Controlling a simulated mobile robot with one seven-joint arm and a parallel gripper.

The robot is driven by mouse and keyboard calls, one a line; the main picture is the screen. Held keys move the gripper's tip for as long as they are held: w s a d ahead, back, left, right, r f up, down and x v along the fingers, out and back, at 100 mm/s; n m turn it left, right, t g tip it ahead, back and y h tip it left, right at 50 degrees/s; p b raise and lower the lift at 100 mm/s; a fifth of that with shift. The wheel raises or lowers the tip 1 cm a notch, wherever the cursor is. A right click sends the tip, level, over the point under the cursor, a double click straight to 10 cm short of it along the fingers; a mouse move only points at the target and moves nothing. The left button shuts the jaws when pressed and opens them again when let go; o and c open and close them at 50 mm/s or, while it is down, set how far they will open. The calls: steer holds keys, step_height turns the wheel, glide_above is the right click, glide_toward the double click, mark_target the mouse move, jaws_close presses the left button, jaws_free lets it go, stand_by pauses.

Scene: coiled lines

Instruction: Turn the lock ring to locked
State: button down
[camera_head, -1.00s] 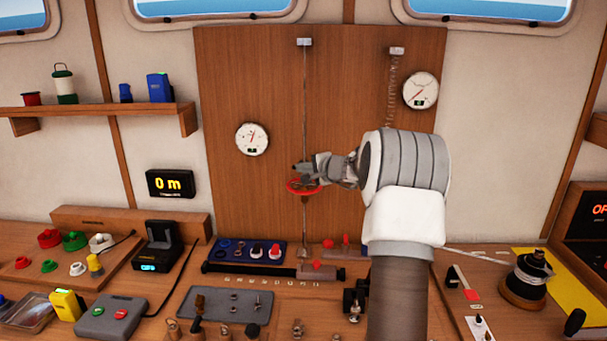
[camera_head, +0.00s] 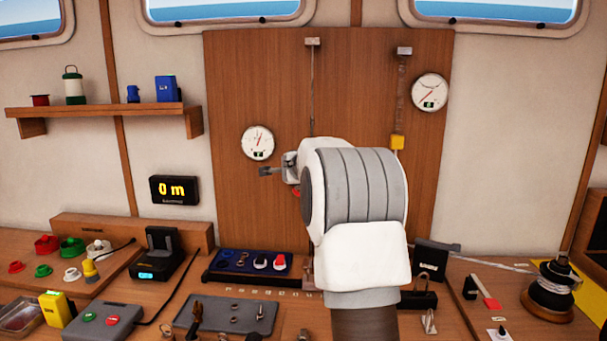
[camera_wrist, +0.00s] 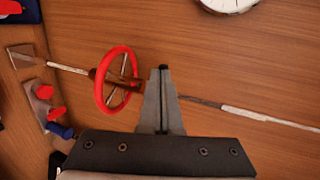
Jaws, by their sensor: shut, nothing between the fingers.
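A red ring (camera_wrist: 120,80) with thin spokes sits around a brown fitting (camera_wrist: 112,82) on a taut line, and looks like the lock ring. In the head view only a bit of the ring (camera_head: 297,192) shows; my arm hides the rest. No lock marking is readable. My gripper (camera_head: 265,171) is shut and empty, in front of the wooden panel, up and left of the visible bit of ring. In the wrist view my gripper's closed fingertips (camera_wrist: 164,69) appear just right of the ring and overlap the line's path. I cannot tell whether they touch it.
The wooden panel (camera_head: 240,85) carries a left gauge (camera_head: 258,143), a right gauge (camera_head: 429,92) and a yellow block (camera_head: 397,142) hanging on a spring. Below, the bench holds a blue tray (camera_head: 220,270) and a grey tray (camera_head: 205,313). The panel's upper middle is mostly clear.

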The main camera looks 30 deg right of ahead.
steer(key=m+g+h+p, duration=0.1)
steer(key=w+m+h+p, duration=0.1)
steer(key=p, duration=0.1)
steer(key=shift+w+a+r+g+p, duration=0.1)
steer(key=shift+a+r+g+p, duration=0.05)
steer(key=shift+r+g+p, duration=0.2)
steer(key=m+g+h+p, duration=0.1)
steer(key=p, duration=0.2)
steer(key=w+m+g+h+p, duration=0.1)
steer(key=m+g+p, duration=0.1)
steer(key=p, duration=0.2)
steer(key=shift+w+r+h, duration=0.15)
steer(key=shift+w+h, duration=0.05)
steer(key=shift+h, duration=0.2)
steer(key=shift+w+f+m+g+p, duration=0.2)
steer(key=shift+f+m+g+p, duration=0.15)
steer(key=shift+p, duration=0.6)
steer(key=shift+w+d+p, duration=0.25)
steer(key=shift+d+p, duration=0.05)
steer(key=shift+p, duration=0.1)
steer(key=shift+f, duration=0.15)
steer(key=shift+s, duration=0.1)
steer(key=shift+s+d+b, duration=0.35)
steer(key=shift+d, duration=0.3)
